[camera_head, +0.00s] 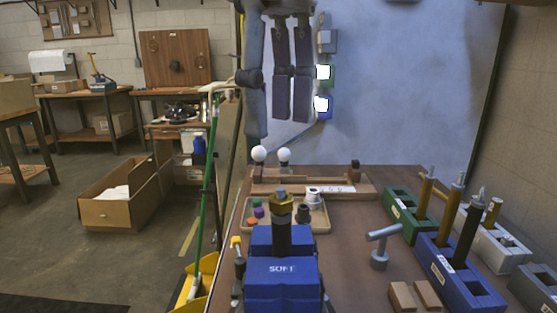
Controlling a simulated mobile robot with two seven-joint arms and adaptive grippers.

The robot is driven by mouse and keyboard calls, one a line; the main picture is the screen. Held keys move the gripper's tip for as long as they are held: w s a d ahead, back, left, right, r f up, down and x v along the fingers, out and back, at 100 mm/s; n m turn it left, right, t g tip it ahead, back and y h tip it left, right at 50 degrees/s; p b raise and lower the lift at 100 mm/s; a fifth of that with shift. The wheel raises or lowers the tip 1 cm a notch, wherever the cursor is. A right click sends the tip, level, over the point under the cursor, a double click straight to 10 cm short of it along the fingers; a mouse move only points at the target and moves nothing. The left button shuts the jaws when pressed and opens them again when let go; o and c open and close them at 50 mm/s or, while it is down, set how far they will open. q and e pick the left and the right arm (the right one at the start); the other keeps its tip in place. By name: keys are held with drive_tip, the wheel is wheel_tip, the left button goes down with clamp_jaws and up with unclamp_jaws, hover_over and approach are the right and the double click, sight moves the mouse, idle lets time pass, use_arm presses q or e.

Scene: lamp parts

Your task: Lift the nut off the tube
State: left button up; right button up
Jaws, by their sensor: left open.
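A brass-coloured nut (281,196) sits at the top of a dark upright tube (282,237). The tube stands in a blue block marked SOFT (282,272) at the front of the table, and its lower end is hidden. My left gripper (292,117) seems to be the pair of long dark fingers at the top middle, pointing down. It is open and holds nothing, and it appears above the nut and apart from it. It is hard to separate from the dark shapes behind it. I see no right gripper.
Behind the tube is a tray (322,228) with small coloured parts, then a wooden rack (350,190) near two white bulbs. A grey T-shaped tool (379,250) stands to the right. Green, white and blue holders (455,282) with upright tools line the right side. Wooden blocks (402,296) lie in front.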

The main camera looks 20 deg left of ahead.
sight(281, 202)
use_arm(q)
drive_tip(key=f, duration=0.9)
drive_tip(key=shift+w+f, duration=0.1)
drive_tip(key=shift+w, duration=0.15)
drive_tip(key=shift+c, duration=0.2)
clamp_jaws()
drive_tip(key=c, duration=0.7)
unclamp_jaws()
drive_tip(key=shift+c, duration=0.2)
clamp_jaws()
drive_tip(key=shift+r, duration=0.95)
drive_tip(key=shift+a+r, duration=0.1)
drive_tip(key=shift+r, duration=1.3)
